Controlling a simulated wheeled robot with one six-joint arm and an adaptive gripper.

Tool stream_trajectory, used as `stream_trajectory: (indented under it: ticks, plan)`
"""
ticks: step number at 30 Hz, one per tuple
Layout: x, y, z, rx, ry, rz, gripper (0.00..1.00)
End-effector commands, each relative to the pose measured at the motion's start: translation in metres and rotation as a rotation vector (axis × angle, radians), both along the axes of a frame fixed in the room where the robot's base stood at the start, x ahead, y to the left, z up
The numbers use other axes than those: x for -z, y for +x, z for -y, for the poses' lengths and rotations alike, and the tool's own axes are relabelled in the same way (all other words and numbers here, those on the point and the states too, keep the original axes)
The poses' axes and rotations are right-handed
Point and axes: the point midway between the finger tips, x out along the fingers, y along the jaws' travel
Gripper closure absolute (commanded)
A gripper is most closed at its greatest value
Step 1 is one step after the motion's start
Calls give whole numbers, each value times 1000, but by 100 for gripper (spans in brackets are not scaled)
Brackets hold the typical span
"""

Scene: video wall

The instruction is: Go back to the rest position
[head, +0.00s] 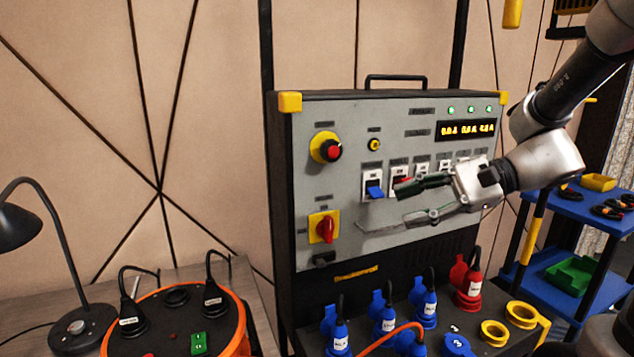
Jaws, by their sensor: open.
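My gripper (378,207) is open and empty in the head view, in front of the grey control panel (345,130). Its fingers point left. The upper fingertip is close to the row of breaker switches, near the blue-levered switch (374,191) and a red one beside it. I cannot tell whether it touches them. My arm comes in from the upper right and hides part of the panel's right side.
Blue plugs (385,318) and a red plug (470,288) stand in sockets below the panel. An orange cable reel (240,325) and a black lamp (45,225) are at left. A blue shelf cart (575,207) is at right.

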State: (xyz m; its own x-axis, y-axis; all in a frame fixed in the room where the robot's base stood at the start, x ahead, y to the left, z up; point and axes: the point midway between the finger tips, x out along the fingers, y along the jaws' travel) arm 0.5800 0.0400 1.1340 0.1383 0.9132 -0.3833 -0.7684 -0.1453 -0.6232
Motion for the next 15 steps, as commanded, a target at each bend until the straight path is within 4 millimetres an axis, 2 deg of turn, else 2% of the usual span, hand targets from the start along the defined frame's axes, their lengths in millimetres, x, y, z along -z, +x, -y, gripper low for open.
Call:
stream_trajectory:
  ticks: [1,3,6,9,12,15]
  plan:
    - [8,-29,6,-75,-134,60,59]
    - [23,-64,28,-182,-338,148,59]
    - [37,-98,70,-325,-626,294,59]
    - [39,-115,115,-449,-885,445,59]
    - [32,-120,151,-540,-1088,572,59]
    - [22,-121,174,-601,-1225,660,59]
